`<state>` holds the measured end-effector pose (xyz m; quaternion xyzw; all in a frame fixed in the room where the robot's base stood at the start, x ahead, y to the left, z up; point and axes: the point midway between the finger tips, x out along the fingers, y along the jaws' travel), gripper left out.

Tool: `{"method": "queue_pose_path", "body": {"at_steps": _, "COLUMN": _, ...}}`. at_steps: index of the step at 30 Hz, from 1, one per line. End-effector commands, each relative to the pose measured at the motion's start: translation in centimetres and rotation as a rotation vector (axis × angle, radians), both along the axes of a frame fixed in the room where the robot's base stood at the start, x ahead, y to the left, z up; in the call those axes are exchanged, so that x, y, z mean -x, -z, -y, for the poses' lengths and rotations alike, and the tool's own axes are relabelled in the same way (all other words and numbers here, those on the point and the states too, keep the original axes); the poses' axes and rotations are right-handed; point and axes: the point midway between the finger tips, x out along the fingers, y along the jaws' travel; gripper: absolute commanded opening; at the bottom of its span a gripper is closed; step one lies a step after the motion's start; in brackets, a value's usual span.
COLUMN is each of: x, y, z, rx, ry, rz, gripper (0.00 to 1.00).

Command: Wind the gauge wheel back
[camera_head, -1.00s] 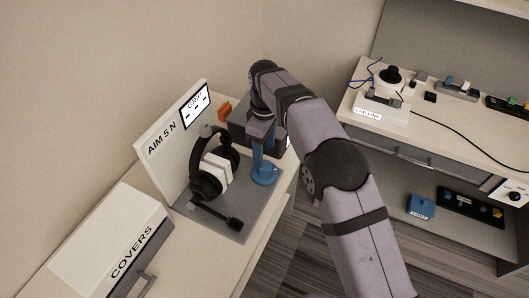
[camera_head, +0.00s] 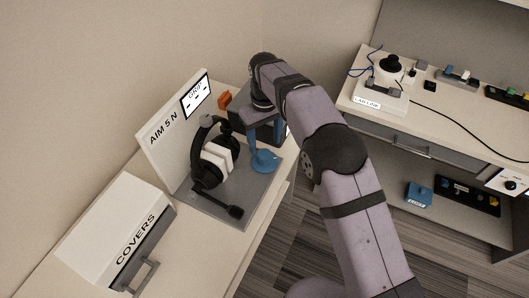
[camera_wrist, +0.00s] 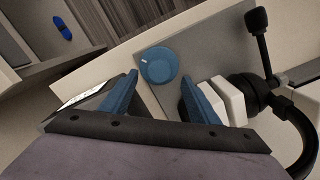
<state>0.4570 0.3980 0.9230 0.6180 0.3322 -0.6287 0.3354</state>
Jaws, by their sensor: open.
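The gauge wheel is a blue disc (camera_head: 263,161) on the right part of a grey base plate (camera_head: 215,205), beside the headset. In the wrist view it is a round blue wheel (camera_wrist: 158,66) with a small white mark near its left edge. My gripper (camera_head: 265,140) is above the wheel, its blue fingers pointing down. In the wrist view my gripper (camera_wrist: 158,77) is open, with one finger on each side of the wheel and nothing held. The black headset (camera_head: 200,165) with white pads stands on the plate; it also shows in the wrist view (camera_wrist: 245,88).
A board marked "AIM 5 N" (camera_head: 160,130) with a small GRIP display (camera_head: 195,95) stands behind the headset. A COVERS box (camera_head: 110,225) is at lower left. A second bench (camera_head: 430,120) stands right.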

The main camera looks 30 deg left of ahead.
Motion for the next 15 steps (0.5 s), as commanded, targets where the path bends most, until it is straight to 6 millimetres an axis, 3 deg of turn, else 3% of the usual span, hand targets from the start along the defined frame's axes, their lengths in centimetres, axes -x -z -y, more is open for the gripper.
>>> {"method": "queue_pose_path", "body": {"at_steps": 7, "x": -0.20, "y": 0.07, "z": -0.20, "rx": -0.005, "ry": 0.450, "rz": 0.012, "gripper": 0.55}}
{"method": "queue_pose_path", "body": {"at_steps": 15, "x": -0.27, "y": 0.06, "z": -0.26, "rx": -0.007, "ry": 0.666, "rz": 0.015, "gripper": 0.55}}
